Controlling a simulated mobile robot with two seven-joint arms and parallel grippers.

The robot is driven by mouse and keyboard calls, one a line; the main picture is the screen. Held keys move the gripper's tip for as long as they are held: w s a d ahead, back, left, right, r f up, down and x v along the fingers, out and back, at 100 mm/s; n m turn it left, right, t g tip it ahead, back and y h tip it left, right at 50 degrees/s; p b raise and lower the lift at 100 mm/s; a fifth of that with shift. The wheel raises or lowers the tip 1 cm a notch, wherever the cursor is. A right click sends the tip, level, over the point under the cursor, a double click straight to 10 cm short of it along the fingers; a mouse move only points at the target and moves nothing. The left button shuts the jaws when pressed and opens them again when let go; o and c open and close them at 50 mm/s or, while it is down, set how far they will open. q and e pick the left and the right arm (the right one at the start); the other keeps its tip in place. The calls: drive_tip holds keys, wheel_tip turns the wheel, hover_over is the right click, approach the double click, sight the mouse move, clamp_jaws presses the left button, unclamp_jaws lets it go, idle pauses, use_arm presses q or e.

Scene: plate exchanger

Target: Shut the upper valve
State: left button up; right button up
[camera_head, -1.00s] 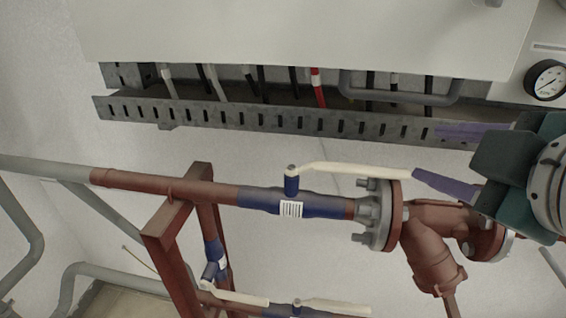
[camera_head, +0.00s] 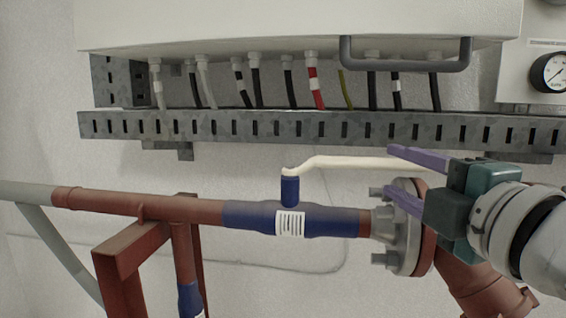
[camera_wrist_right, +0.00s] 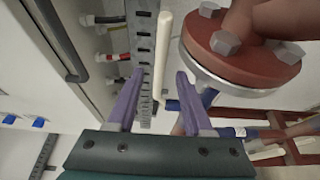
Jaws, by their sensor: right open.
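The upper valve (camera_head: 262,216) is a blue body with a white label in a red-brown horizontal pipe. Its cream lever handle (camera_head: 335,162) runs right from the blue stem, roughly along the pipe. My right gripper (camera_head: 393,171) has purple fingers and is open near the handle's right part, one finger above it and one below in the head view. The handle's far end is hidden behind the gripper. In the right wrist view, the handle (camera_wrist_right: 163,55) shows between the two open fingers (camera_wrist_right: 162,75); contact is not visible. My left gripper is not in view.
A bolted flange (camera_head: 408,228) is close below the right gripper. A slotted metal cable tray (camera_head: 300,128) runs above the handle, under a white cabinet (camera_head: 260,25). A red-brown frame (camera_head: 130,252) supports the pipe at left. A gauge (camera_head: 551,73) is at upper right.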

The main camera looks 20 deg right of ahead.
sight(383, 167)
drive_tip(key=w, duration=0.3)
drive_tip(key=w+d, duration=0.1)
drive_tip(key=w, duration=0.1)
drive_tip(key=shift+w, duration=0.3)
drive_tip(key=shift+c, duration=0.3)
clamp_jaws()
idle(0.8)
